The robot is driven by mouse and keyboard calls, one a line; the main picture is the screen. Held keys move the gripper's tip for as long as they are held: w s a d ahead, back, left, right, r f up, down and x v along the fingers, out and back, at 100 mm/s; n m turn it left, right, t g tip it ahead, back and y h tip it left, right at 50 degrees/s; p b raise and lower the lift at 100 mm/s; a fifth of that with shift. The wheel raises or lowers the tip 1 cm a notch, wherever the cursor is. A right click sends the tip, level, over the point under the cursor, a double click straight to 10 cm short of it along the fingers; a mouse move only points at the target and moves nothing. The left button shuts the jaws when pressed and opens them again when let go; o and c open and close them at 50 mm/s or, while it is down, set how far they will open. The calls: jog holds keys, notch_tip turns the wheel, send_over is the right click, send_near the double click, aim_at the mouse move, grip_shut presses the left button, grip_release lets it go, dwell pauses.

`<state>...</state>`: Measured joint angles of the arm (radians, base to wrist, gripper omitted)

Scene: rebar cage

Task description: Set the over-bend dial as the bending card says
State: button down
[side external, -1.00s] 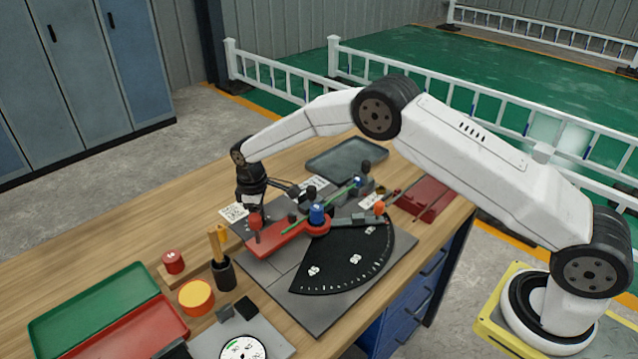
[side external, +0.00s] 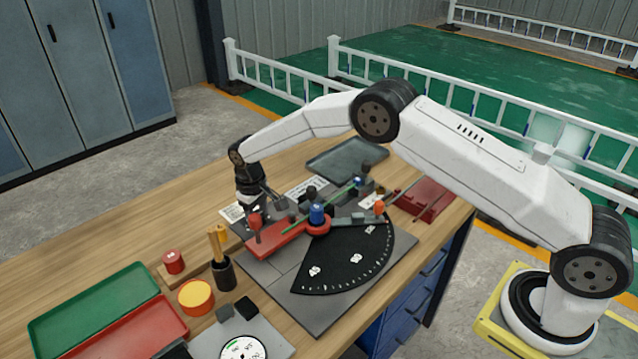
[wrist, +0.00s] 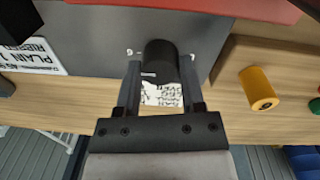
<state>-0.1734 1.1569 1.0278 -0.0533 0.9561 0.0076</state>
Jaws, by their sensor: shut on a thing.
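In the wrist view my gripper (wrist: 158,85) is shut on a black round knob (wrist: 160,58), which I take to be the over-bend dial. The knob stands on the grey plate (wrist: 100,40), with small white marks on either side of it. A printed white label (wrist: 162,95) shows between the fingers, partly covered and too small to read. A white card (wrist: 35,55) at the left shows "PLAIN" and "RIBBED", cut off by the frame. In the side view my gripper (side external: 252,208) is low behind the red lever, and the knob is hidden.
A black fan-shaped scale (side external: 340,262) is in front. A yellow-orange cylinder (wrist: 258,88) lies right of the knob. Red and green trays (side external: 135,325) are at the left.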

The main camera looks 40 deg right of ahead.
dwell(0.4)
jog(key=shift+c, duration=1)
grip_release()
jog(key=shift+a+r, duration=0.15)
jog(key=shift+r, duration=3.75)
